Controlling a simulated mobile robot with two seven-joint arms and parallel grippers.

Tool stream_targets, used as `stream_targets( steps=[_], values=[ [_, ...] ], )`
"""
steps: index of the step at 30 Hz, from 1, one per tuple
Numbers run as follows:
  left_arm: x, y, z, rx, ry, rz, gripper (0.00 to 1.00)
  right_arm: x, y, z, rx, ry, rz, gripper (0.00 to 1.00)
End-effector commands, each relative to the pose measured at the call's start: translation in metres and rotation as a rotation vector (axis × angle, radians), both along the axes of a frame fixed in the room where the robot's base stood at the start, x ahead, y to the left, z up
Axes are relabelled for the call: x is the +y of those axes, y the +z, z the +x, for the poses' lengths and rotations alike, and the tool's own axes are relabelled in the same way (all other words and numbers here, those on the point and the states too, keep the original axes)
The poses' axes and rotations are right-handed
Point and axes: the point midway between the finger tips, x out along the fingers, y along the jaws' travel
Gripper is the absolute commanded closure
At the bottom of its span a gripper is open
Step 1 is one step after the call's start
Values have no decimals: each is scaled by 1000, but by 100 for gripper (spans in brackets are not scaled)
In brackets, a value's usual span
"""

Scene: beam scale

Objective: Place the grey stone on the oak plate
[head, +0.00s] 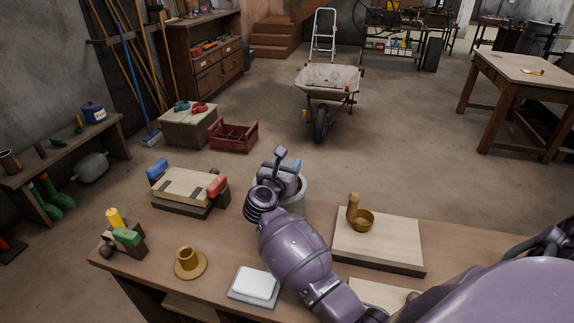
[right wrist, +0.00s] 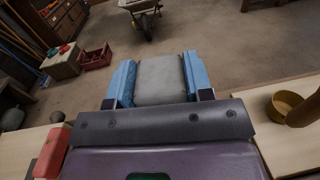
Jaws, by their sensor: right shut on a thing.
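My right gripper (head: 284,176) is over the workbench's far edge, shut on the grey stone (head: 296,200). In the right wrist view the stone (right wrist: 161,80) sits between the two blue fingers. In the head view the fingers and wrist hide part of it, and I cannot tell how high it is. A thick pale wooden board (head: 405,240) lies to the right, with a brass bowl on it. Another pale wooden slab (head: 184,184), with blue and red pieces at its ends, stands to the left. I cannot tell which is the oak plate. My left gripper is out of view.
The workbench (head: 222,240) also holds a brass cup on a saucer (head: 190,262), a white pad (head: 255,284) and a block with green and yellow pieces (head: 124,236). A wheelbarrow (head: 328,80) stands on the floor beyond.

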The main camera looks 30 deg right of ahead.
Motion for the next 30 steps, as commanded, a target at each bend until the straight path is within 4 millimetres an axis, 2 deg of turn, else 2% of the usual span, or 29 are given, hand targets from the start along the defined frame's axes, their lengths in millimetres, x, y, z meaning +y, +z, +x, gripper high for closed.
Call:
stream_targets(
  steps=[6, 7, 11, 23, 30],
  values=[
    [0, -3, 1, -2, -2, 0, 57, 0, -2, 1, -3, 1, -1, 100],
    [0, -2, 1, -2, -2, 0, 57, 0, -3, 0, 0, 0, 0, 49],
    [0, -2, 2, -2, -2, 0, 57, 0, -2, 0, -1, 0, 1, 29],
    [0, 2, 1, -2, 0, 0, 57, 1, 2, 0, -1, 0, -1, 28],
    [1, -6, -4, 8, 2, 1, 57, 34, -2, -23, 1, 1, 4, 28]
  ],
)
